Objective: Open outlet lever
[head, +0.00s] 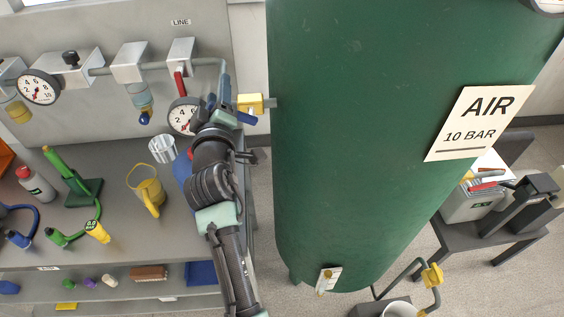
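The green air tank (400,90) fills the middle and right, with a sign reading AIR 10 BAR (478,124). On its left side a yellow valve body (251,103) sits on a short pipe. A blue lever (246,118) shows just below and left of that valve; which way it is turned is hard to tell. My gripper (225,93) is just left of the yellow valve, at the end of my dark arm. Its fingers are small and seen from behind, so their opening and any contact with the lever are unclear.
A wall panel holds a pipe with gauges (39,87) and a red lever (180,84) under a LINE label (181,22). Another yellow valve (432,275) is low right.

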